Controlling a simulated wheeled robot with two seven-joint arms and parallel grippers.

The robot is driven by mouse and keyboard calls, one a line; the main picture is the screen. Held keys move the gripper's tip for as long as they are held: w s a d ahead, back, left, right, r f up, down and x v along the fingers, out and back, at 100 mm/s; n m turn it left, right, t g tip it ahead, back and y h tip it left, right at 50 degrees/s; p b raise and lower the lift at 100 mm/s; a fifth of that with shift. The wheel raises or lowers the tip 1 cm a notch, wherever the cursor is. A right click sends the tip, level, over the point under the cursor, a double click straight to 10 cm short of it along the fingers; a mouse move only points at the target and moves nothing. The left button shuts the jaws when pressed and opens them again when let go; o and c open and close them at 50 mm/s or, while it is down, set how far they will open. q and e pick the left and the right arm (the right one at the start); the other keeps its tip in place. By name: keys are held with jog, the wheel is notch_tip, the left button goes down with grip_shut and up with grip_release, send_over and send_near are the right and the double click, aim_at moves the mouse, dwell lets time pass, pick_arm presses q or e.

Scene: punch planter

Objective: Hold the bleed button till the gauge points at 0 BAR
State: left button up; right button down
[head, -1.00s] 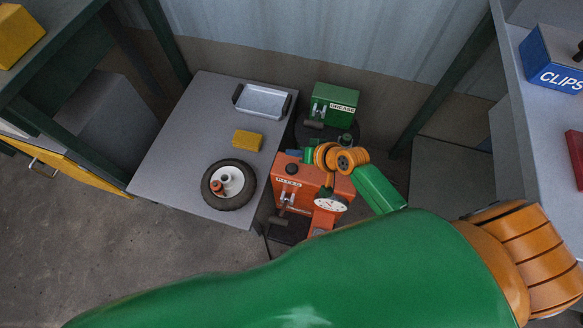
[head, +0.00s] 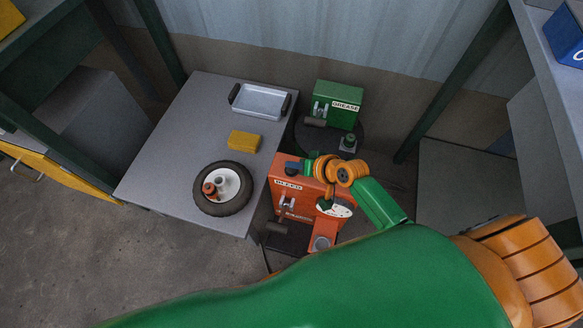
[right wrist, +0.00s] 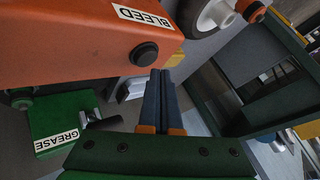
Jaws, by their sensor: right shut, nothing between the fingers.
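The orange bleed unit (head: 282,194) stands beside the grey table and carries a BLEED label (head: 289,184). In the right wrist view its round dark bleed button (right wrist: 144,53) shows next to the label. My right gripper (head: 292,168) is over the top of the unit at the button. In the wrist view its blue fingers (right wrist: 160,73) are shut and empty, with their tips close beside the button; I cannot tell whether they touch it. The white gauge (head: 343,209) on the unit is partly hidden by my arm, and its reading is not legible. My left gripper is out of view.
The grey table (head: 180,130) holds a wheel (head: 207,206), a yellow block (head: 244,141) and a metal tray (head: 260,101). A green GREASE box (head: 336,98) stands behind the unit. A bench with a blue box (head: 566,38) is at the right.

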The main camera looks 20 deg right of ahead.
dwell(1.6)
jog(key=shift+f, duration=0.4)
jog(key=shift+f+b, duration=0.45)
jog(key=shift+b, duration=0.1)
dwell(5.4)
